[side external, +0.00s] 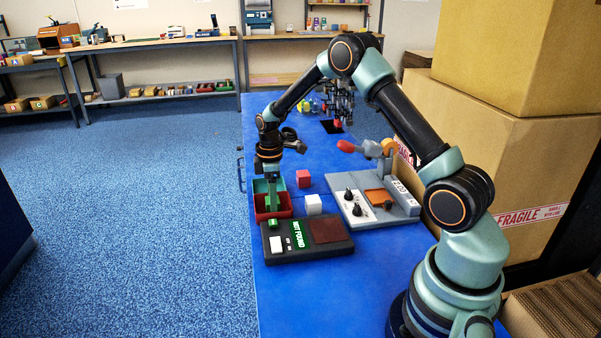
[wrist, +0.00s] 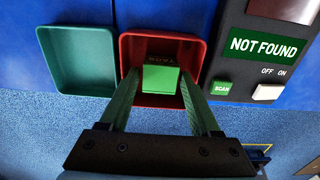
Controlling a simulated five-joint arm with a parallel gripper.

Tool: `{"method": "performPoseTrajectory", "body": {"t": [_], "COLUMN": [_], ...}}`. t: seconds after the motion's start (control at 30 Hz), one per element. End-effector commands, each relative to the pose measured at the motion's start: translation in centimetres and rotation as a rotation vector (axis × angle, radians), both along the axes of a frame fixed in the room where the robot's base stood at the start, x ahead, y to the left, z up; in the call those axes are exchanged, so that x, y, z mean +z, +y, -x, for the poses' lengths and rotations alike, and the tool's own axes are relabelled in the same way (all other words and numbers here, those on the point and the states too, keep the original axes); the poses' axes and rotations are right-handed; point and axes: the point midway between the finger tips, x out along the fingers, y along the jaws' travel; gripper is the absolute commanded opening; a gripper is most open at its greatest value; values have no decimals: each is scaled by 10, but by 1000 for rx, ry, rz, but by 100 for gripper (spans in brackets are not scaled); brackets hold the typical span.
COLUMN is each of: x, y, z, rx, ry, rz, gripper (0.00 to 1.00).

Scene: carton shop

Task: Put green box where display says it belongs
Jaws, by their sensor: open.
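The green box (wrist: 160,78) shows in the wrist view over the red tray (wrist: 146,49), between my fingertips. I cannot tell whether it rests on the tray floor. My gripper (wrist: 160,82) is open, one finger on each side of the box; it points down at the trays in the side view (side external: 271,207). A green tray (wrist: 82,60) lies left of the red one. The display (wrist: 262,47) reads NOT FOUND; it sits on a dark scanner unit (side external: 320,246) with a green SCAN button (wrist: 221,88) and a white OFF/ON switch (wrist: 267,92).
A red cube (side external: 303,178) and a white cube (side external: 313,204) stand on the blue table right of the trays. Large cartons (side external: 500,150) stand at the right.

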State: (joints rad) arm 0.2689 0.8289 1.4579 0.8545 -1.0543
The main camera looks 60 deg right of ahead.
Motion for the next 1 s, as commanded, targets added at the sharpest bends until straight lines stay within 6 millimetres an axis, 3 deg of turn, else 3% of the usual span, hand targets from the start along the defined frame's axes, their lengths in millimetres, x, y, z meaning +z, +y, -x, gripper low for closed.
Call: {"method": "performPoseTrajectory", "body": {"t": [0.4,0.7,0.83,1.0], "x": [83,113,132,174], "y": [0,1,11,38], "z": [-1,0,7,30], "rx": [0,-4,-45,-168], "ry": [-4,-4,-33,-115], "rz": [1,1,7,14], "gripper": [64,64,64,64]}}
